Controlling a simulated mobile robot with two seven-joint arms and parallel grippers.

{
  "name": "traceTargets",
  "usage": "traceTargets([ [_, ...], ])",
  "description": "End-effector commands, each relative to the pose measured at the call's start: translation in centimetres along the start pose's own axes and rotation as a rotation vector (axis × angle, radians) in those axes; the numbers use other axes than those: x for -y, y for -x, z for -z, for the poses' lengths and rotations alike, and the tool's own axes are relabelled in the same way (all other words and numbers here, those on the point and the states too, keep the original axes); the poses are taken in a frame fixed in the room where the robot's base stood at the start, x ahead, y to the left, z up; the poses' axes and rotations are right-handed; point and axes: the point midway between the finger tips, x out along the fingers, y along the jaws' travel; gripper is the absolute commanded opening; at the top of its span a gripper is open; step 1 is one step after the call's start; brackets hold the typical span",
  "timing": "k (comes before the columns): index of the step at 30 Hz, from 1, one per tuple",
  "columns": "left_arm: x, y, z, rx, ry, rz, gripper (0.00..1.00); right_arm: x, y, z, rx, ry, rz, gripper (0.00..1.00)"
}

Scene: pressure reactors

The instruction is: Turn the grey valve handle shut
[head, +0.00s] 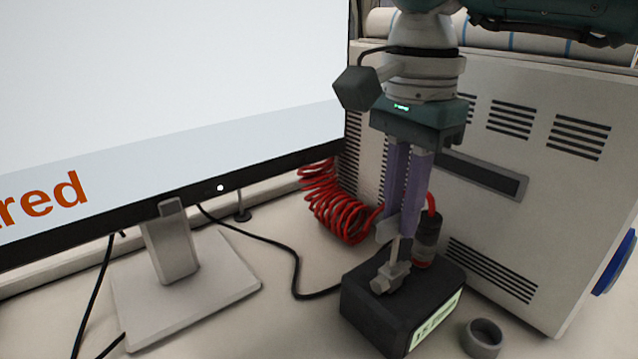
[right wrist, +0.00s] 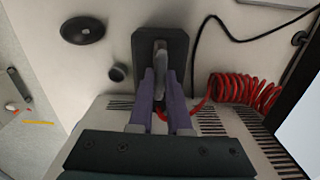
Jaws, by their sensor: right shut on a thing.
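The grey valve handle (head: 384,231) stands up from a small metal valve body (head: 391,278) on top of a black block (head: 375,305) with a lit display. My right gripper (head: 399,222) points down from above, its two purple fingers shut on the handle, which they partly hide. In the right wrist view the handle (right wrist: 161,50) shows between and just beyond the fingertips (right wrist: 162,78), over the dark block. My left gripper is in neither view.
A coiled red hose (head: 340,205) and a dark cylindrical fitting (head: 426,238) are close beside the fingers. A large beige cabinet (head: 560,190) stands behind to the right, a monitor (head: 170,90) to the left. A small grey ring (head: 483,337) lies in front.

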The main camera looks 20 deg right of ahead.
Motion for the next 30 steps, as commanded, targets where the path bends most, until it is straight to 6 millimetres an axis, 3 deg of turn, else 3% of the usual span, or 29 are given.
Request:
traceTargets([
  [30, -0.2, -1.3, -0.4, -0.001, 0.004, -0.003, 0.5, 0.0, 0.0, 0.0, 0.001, -0.888, 0.001, 0.0],
])
